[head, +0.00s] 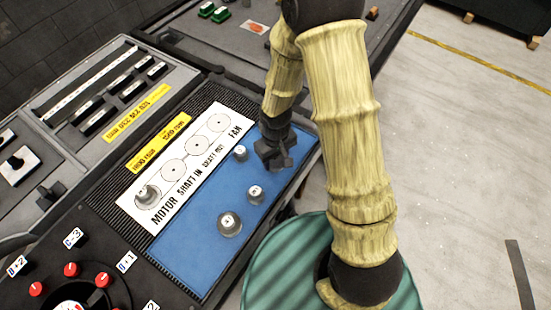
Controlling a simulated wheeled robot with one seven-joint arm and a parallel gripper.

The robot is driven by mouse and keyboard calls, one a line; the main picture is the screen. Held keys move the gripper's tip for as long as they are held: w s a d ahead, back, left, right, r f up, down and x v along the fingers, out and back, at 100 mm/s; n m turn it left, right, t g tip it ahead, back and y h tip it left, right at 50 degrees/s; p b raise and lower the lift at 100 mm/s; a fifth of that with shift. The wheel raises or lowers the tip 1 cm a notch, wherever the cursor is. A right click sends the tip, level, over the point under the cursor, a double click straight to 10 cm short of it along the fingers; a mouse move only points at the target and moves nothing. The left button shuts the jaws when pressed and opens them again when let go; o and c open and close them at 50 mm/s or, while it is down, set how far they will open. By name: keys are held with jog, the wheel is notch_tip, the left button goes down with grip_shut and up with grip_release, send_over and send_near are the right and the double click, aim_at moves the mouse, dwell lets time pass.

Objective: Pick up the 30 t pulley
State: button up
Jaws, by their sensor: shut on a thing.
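My gripper (276,160) is dark and points down at the upper right part of the blue mat (190,255). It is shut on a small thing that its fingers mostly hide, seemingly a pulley. I cannot tell whether that thing touches the mat. Three grey pulleys with pale labelled tops stand apart on the mat: a small one (240,153) just left of my gripper, another (255,194) below it, and a larger one (229,223) lower left. The tooth numbers are too small to read, so I cannot tell which is the 30 t pulley.
A white board (190,165) with printed circles lies beside the mat, with a pulley (148,196) at its MOTOR end. A rack with dark blocks (97,121) is at upper left. A dial panel with red knobs (71,269) is at lower left. A green round top (262,265) stands below my arm.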

notch_tip(320, 180, up, 10)
dwell(0.5)
jog(key=shift+p, duration=0.3)
